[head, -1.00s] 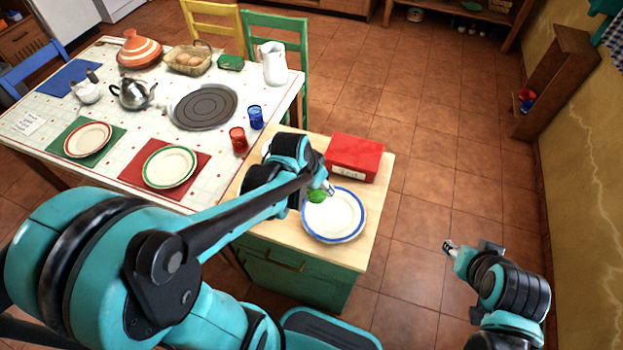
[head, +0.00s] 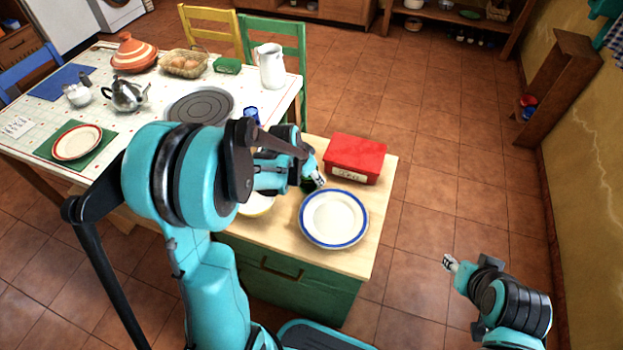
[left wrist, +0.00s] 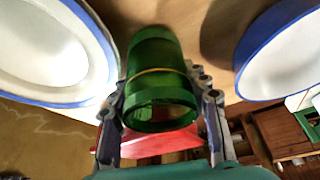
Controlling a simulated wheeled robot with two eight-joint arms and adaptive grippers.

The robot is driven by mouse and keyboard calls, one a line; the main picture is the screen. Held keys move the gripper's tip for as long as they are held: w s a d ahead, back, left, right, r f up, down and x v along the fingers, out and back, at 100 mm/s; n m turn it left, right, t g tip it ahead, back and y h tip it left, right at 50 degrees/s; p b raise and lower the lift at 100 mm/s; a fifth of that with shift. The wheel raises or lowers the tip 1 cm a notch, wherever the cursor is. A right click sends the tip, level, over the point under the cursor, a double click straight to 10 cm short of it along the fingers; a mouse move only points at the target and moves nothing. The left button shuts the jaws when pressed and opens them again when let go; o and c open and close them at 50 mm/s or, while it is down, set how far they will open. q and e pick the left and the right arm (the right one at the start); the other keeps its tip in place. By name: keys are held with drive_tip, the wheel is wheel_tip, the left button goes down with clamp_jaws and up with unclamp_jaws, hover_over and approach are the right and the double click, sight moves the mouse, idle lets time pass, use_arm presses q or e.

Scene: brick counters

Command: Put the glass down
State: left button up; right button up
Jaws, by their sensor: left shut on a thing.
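The green glass (left wrist: 160,75) is between the two fingers of my left gripper (left wrist: 160,110) in the left wrist view, held with counter wood behind it. In the head view my left gripper (head: 318,181) is over the small wooden-topped counter (head: 371,240), and the glass (head: 308,186) shows only as a dark green bit beside it. A blue-rimmed white plate (head: 334,218) lies just in front and to the right. Whether the glass touches the counter is unclear. My right gripper (head: 450,263) is over the floor at right, apart from everything; its fingers are too small to judge.
A red box (head: 355,158) stands behind the plate. The laid table (head: 40,106) holds a blue glass (head: 251,115), a white jug (head: 271,66) and a teapot (head: 125,94). Bare wood shows right of the plate.

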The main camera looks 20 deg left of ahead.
use_arm(q)
drive_tip(key=shift+r, duration=0.1)
drive_tip(key=shift+s, duration=0.1)
drive_tip(key=shift+f, duration=0.25)
drive_tip(key=o, duration=1)
drive_tip(key=shift+r, duration=0.1)
